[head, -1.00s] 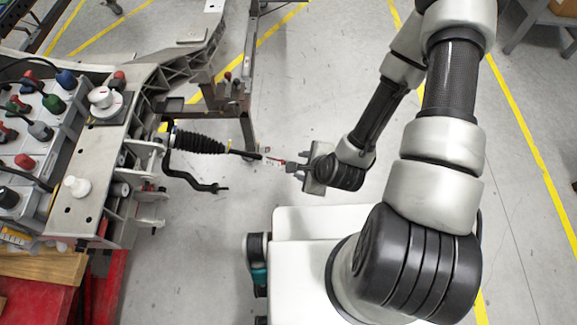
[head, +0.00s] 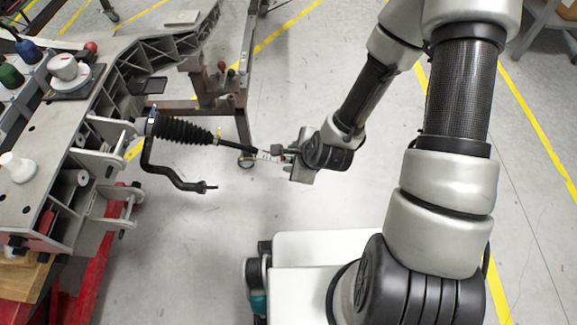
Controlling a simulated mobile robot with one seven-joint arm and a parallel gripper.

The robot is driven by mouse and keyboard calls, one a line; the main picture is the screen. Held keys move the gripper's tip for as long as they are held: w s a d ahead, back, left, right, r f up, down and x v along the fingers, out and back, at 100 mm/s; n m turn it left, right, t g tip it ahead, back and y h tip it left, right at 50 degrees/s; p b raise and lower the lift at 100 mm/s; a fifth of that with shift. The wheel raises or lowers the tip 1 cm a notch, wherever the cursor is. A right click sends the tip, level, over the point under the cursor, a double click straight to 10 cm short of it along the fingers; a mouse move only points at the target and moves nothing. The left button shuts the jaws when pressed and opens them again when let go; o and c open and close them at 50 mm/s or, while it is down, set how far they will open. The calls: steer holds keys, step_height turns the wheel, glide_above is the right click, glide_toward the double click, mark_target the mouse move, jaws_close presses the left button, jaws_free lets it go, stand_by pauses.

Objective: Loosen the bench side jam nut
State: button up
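A steering rod with a black ribbed boot (head: 183,131) sticks out to the right from the fixture. Its thin dark shaft (head: 237,146) ends beside my gripper (head: 275,154). A small pale and red piece (head: 265,155) shows between the shaft's end and my gripper. I cannot tell whether it is held, or whether the fingers are open or shut. The jam nut is too small to make out. A bent black bar (head: 172,178) hangs below the boot.
The metal chassis fixture (head: 62,150) fills the left side, with brackets (head: 118,160) jutting right. Coloured knobs stand on it at the upper left. A brown metal stand (head: 215,90) is behind the rod. The grey floor below the rod is clear.

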mark_target(287, 158)
steer(key=shift+x, duration=1.7)
